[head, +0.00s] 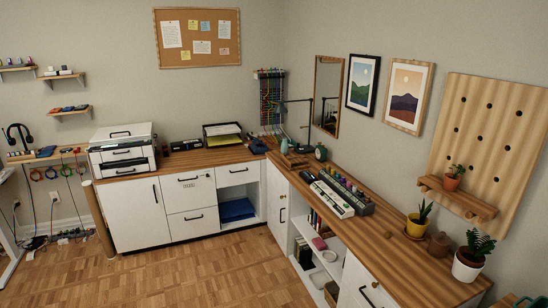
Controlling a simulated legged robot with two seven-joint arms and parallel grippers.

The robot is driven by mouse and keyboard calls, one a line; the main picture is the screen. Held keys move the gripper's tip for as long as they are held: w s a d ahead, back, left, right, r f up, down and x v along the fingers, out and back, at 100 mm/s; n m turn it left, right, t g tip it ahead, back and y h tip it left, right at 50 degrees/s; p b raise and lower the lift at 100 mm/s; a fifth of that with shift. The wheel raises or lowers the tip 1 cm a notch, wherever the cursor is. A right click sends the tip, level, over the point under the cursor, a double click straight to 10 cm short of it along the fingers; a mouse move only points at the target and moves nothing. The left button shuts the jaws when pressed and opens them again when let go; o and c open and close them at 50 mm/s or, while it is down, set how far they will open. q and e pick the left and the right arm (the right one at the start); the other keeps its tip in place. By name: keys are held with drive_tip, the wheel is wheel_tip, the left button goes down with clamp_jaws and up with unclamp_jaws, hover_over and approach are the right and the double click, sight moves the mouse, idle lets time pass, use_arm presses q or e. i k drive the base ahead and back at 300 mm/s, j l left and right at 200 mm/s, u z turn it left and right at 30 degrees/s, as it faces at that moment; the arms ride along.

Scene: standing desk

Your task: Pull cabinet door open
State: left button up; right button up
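Several white cabinet fronts with black handles run under the wooden counter. A wide cabinet door (128,217) at the left has a vertical handle (155,193) near its right edge and looks shut. A narrow corner cabinet door (274,190) has a small vertical handle (282,215) and looks shut. Another white front (352,275) shows at the lower right with a slanted black handle (367,296); its lower part is cut off by the frame. Which door the task means cannot be told. Neither of my grippers is in view.
Two drawers (190,205) and an open shelf with a blue item (236,210) stand between the doors. Open shelves (312,250) hold books on the right. A brown roll (98,220) leans beside the left door. The wooden floor (210,275) is clear.

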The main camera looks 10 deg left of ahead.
sight(135, 213)
drive_tip(key=i+j+u, duration=0.2)
drive_tip(key=i+u, duration=0.3)
drive_tip(key=i, duration=0.45)
drive_tip(key=i+l+u, duration=0.2)
drive_tip(key=i+u, duration=0.3)
drive_tip(key=i, duration=0.45)
drive_tip(key=i+j+u, duration=0.2)
drive_tip(key=i+u, duration=0.2)
drive_tip(key=i, duration=0.45)
drive_tip(key=i+u, duration=0.4)
drive_tip(key=i, duration=0.45)
drive_tip(key=i+j, duration=0.25)
drive_tip(key=i+j+z, duration=0.15)
drive_tip(key=i+j, duration=0.15)
drive_tip(key=j, duration=0.2)
drive_tip(key=i+j, duration=0.25)
drive_tip(key=j, duration=0.15)
drive_tip(key=i+j+z, duration=0.15)
drive_tip(key=j, duration=0.25)
drive_tip(key=i+l, duration=0.05)
drive_tip(key=i, duration=0.05)
